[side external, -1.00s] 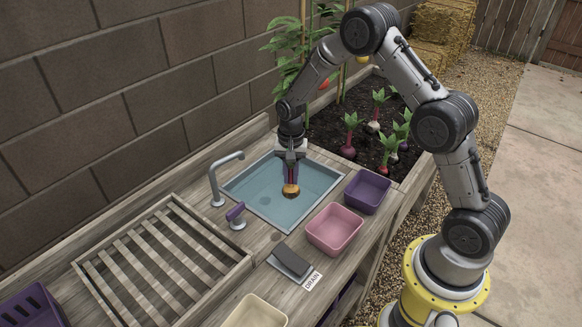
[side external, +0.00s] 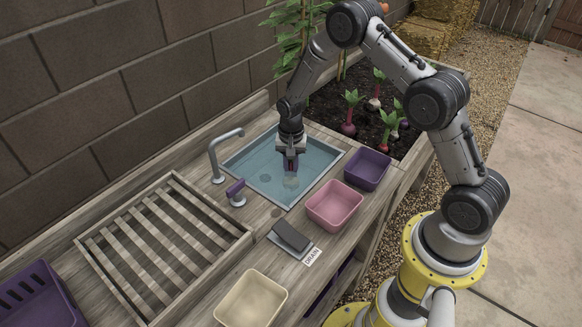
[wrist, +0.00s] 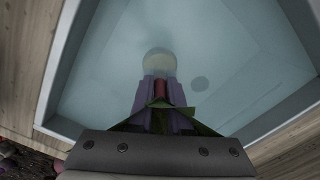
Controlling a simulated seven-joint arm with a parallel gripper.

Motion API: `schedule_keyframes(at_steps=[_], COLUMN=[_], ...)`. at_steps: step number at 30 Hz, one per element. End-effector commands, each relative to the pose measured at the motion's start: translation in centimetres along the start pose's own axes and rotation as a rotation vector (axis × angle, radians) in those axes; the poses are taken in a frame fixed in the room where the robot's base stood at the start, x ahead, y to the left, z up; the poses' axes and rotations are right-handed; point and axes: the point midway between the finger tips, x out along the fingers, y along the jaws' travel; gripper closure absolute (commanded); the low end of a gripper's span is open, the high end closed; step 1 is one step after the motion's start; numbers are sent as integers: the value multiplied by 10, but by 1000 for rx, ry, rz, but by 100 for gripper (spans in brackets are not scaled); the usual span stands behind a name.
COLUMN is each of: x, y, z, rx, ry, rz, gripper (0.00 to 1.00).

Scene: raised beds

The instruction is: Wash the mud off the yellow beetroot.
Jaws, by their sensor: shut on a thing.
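The yellow beetroot (side external: 291,182) is under the water in the sink, below my gripper (side external: 290,167). It looks pale and blurred through the water. In the wrist view, the beetroot (wrist: 160,62) shows just beyond the fingertips (wrist: 160,90). My purple fingers are shut on its reddish stalks, and green leaves (wrist: 185,122) stick out between and beside them. The sink (side external: 318,160) is filled with blue-grey water. I cannot tell how much mud is on the beetroot.
A grey tap (side external: 226,137) with a purple handle (side external: 236,190) stands left of the sink. A purple bin (side external: 368,168), pink bin (side external: 334,205) and cream bin (side external: 250,298) line the front edge. A slatted rack (side external: 165,240), a dark block (side external: 291,236) and a "DRAIN" label (side external: 312,256) lie nearby.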

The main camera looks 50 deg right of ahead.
Motion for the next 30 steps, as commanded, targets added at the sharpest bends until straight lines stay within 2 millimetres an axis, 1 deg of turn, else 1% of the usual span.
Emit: schedule_keyframes(at_steps=[5,24,30], x=[0,0,0], y=[1,25,27], z=[-2,-39,-42], rx=[1,2,0], ry=[0,0,0], rz=[0,0,1], gripper=[100,100,100])
